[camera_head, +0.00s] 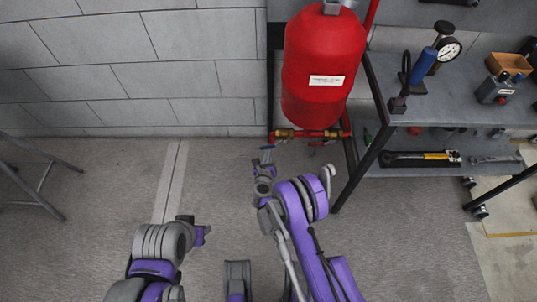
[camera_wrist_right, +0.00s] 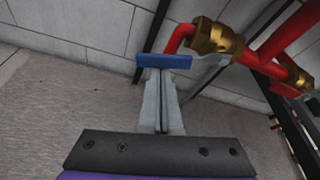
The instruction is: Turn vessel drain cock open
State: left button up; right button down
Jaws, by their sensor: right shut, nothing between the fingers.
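A red vessel (camera_head: 325,65) with a white label stands upright at the top centre in the head view. Red pipe with brass fittings (camera_head: 284,133) runs under it; a brass fitting (camera_wrist_right: 212,36) is large in the right wrist view. A small blue handle (camera_wrist_right: 163,62), likely the drain cock's lever, lies crosswise at the fingertips; it also shows in the head view (camera_head: 267,147). My right gripper (camera_wrist_right: 163,76) is shut and empty, its tips right at the blue handle; I cannot tell whether they touch.
A grey shelf unit (camera_head: 460,95) stands right of the vessel, with a dial gauge (camera_head: 449,49) and tools on it. Its dark legs stand close to the pipework. A block wall (camera_head: 130,65) is behind. The floor at left centre is clear; a metal stand (camera_head: 40,175) is far left.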

jog(key=r+m, duration=0.1)
jog(key=r+m+y+b, duration=0.1)
jog(key=shift+a+r+m+y, duration=0.1)
jog(key=shift+a+m+y, duration=0.2)
jog(key=shift+a, duration=0.1)
